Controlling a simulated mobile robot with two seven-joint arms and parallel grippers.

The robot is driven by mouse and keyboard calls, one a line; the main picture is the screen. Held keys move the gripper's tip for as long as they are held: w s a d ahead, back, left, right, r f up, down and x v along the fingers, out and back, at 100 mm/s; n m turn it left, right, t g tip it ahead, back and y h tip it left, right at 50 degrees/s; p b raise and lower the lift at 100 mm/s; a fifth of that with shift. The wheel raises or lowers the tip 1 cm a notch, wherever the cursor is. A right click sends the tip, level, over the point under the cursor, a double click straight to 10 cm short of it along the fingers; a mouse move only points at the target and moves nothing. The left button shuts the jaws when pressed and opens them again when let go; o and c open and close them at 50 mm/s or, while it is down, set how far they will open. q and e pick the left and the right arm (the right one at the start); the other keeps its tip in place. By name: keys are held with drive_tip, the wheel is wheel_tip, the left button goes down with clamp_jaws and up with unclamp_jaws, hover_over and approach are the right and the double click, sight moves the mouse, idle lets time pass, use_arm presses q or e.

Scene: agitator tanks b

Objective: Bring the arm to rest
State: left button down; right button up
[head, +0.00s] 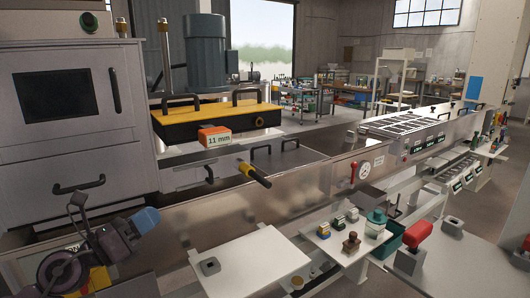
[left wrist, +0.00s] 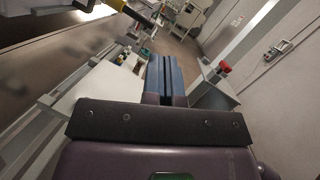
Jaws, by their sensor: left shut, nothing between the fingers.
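My left arm comes in at the lower left of the head view. Its gripper (head: 147,220) has blue fingers and hangs in front of the long metal trough wall, touching nothing that I can see. In the left wrist view the two blue fingers (left wrist: 166,78) lie closed together, with nothing between them. My right gripper is in neither view.
The metal trough (head: 290,195) runs across behind the gripper, with a black and yellow handle (head: 255,175) sticking out.

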use_arm(q)
drive_tip(key=s+a+f+n+t+y, duration=0.25)
drive_tip(key=f+n+y, duration=0.5)
drive_tip(key=n, duration=0.85)
drive_tip(key=s+a+f+n+t+y, duration=0.15)
drive_tip(key=a+f+n+y, duration=0.3)
drive_tip(key=f+n, duration=0.85)
drive_tip(key=s+d+f+n+g+y, duration=0.2)
drive_tip(key=s+f+n+g, duration=0.5)
drive_tip(key=s+f, duration=1)
drive_tip(key=shift+s+d+n, duration=0.35)
drive_tip(key=shift+s+n, duration=1)
drive_tip(key=shift+n, duration=0.25)
